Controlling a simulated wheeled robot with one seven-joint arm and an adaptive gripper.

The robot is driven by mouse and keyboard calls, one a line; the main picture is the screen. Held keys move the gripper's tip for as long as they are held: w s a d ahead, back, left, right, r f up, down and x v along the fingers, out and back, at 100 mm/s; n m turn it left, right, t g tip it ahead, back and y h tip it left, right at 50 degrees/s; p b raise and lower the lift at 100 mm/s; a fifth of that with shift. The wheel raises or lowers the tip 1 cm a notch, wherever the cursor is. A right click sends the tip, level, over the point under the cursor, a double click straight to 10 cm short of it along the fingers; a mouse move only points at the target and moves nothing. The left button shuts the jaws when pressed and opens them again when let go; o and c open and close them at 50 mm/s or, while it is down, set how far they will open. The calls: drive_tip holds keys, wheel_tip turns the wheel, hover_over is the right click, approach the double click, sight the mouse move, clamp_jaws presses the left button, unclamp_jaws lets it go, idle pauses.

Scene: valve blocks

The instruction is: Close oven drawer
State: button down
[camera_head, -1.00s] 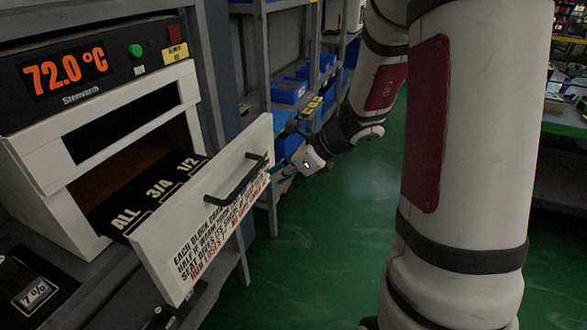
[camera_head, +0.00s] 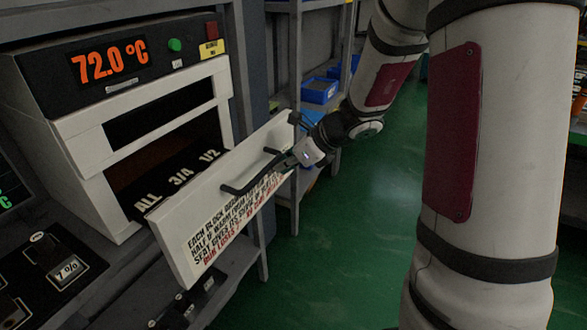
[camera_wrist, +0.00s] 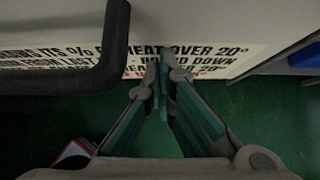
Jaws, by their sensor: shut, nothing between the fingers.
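The oven (camera_head: 75,120) stands at the left in the head view, its display reading 72.0 °C. Its drawer is partly out, with a white front panel (camera_head: 190,236), a black handle (camera_head: 237,189) and a dark tray (camera_head: 180,180) marked ALL, 3/4, 1/2. My gripper (camera_head: 280,164) is at the right half of the panel, near the handle's right end. In the wrist view my gripper (camera_wrist: 161,58) has its fingertips together at the panel's printed lower edge (camera_wrist: 205,60), right of the handle (camera_wrist: 110,50). I cannot tell whether they touch the panel. Nothing is held.
A shelf rack with blue bins (camera_head: 320,90) stands behind the drawer. A grey bench (camera_head: 125,258) carries the oven, with a dark percent-marked block (camera_head: 60,262) at lower left. Green floor (camera_head: 345,225) is open to the right of the drawer.

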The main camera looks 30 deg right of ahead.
drive_tip(key=w+a, duration=0.3)
drive_tip(key=w, duration=0.2)
drive_tip(key=w+a+p, duration=0.1)
drive_tip(key=w+a, duration=0.3)
drive_tip(key=w, duration=0.1)
drive_tip(key=w+a+p, duration=0.1)
drive_tip(key=w+a, duration=0.3)
drive_tip(key=w, duration=0.1)
drive_tip(key=shift+w+a, duration=0.25)
drive_tip(key=shift+w, duration=0.05)
drive_tip(key=shift+w+a, duration=0.15)
drive_tip(key=shift+w, duration=0.1)
drive_tip(key=shift+r, duration=0.1)
